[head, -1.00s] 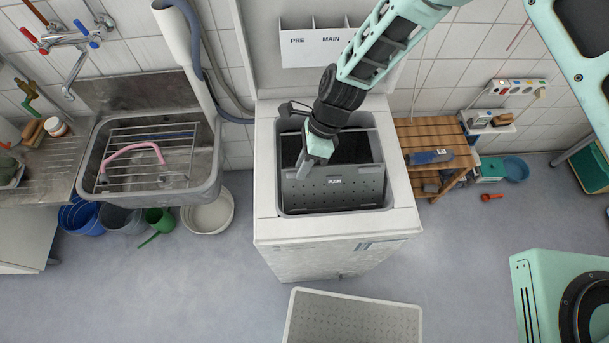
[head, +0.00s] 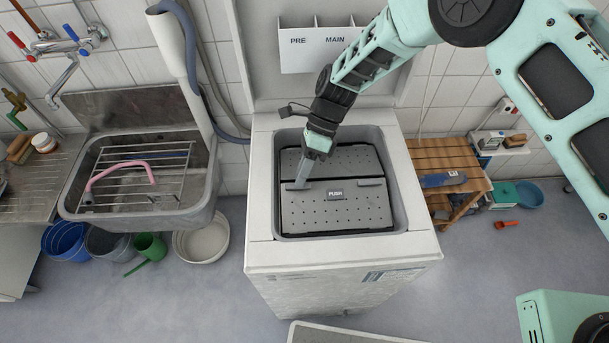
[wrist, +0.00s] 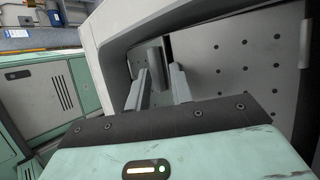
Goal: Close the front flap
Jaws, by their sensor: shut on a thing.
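The front flap (head: 335,208) is a grey perforated panel with a PUSH label, in the top opening of the white washing machine (head: 345,255). It lies nearly level over the drum, its back edge close against the rear flap (head: 355,158). Whether it is latched cannot be told. My gripper (head: 299,184) is at the left end of the front flap's back edge. In the wrist view, the fingers (wrist: 158,82) are on either side of a grey edge piece of the flap, shut on it. The fingertips are partly hidden there.
The machine's raised lid (head: 330,90) stands behind the opening, with a PRE/MAIN dispenser (head: 318,42) on it. A sink (head: 140,190) is on the left and a wooden bench (head: 440,160) on the right.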

